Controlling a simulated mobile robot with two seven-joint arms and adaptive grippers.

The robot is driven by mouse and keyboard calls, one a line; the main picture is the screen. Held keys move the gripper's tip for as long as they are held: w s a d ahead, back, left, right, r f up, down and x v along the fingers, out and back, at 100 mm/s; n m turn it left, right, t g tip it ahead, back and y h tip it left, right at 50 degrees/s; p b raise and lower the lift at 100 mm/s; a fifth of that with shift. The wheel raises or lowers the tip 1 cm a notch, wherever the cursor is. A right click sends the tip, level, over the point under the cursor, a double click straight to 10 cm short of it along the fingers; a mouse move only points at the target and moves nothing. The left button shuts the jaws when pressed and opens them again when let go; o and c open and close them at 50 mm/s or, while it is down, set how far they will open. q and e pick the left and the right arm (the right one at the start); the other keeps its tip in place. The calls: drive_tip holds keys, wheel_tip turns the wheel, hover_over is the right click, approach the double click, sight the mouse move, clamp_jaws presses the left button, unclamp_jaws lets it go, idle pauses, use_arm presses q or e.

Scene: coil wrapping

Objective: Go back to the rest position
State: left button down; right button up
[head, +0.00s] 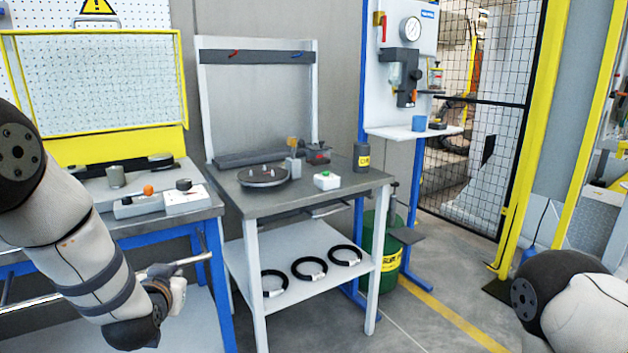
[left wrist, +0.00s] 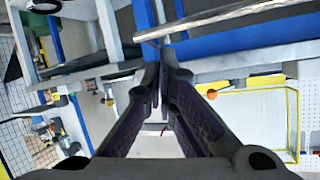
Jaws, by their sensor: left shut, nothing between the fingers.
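My left arm comes in from the left in the head view, bent down with its wrist low in front of the left bench. My left gripper (head: 176,277) is small and partly hidden there. In the left wrist view its two dark fingers (left wrist: 166,62) meet at the tips with nothing between them. Of my right arm only a link shows at the lower right edge; its gripper is out of view. Several black coils (head: 274,283) lie on the lower shelf of the middle workbench (head: 236,192). A round turntable (head: 262,176) sits on its top.
A blue-framed bench (head: 130,222) with control boxes stands at the left, close to my left wrist. A green drum (head: 375,252) stands right of the workbench. A yellow post (head: 530,140) and mesh fence (head: 470,190) are further right. Open floor lies at the front right.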

use_arm(q)
drive_tip(key=s+d+f+g+h, duration=0.15)
drive_tip(key=s+f+g, duration=0.25)
drive_tip(key=s+f, duration=0.9)
drive_tip(key=s+d+f+g, duration=0.1)
drive_tip(key=s+f+g, duration=0.2)
drive_tip(key=s, duration=0.8)
drive_tip(key=s+d+f+g+h, duration=0.1)
drive_tip(key=s+f+g, duration=0.3)
drive_tip(key=s, duration=0.8)
drive_tip(key=s+d+f+g, duration=0.2)
drive_tip(key=s+f+g, duration=0.1)
drive_tip(key=s, duration=0.9)
drive_tip(key=shift+f+g+h, duration=0.15)
drive_tip(key=shift+g+h, duration=0.15)
drive_tip(key=shift+h, duration=0.05)
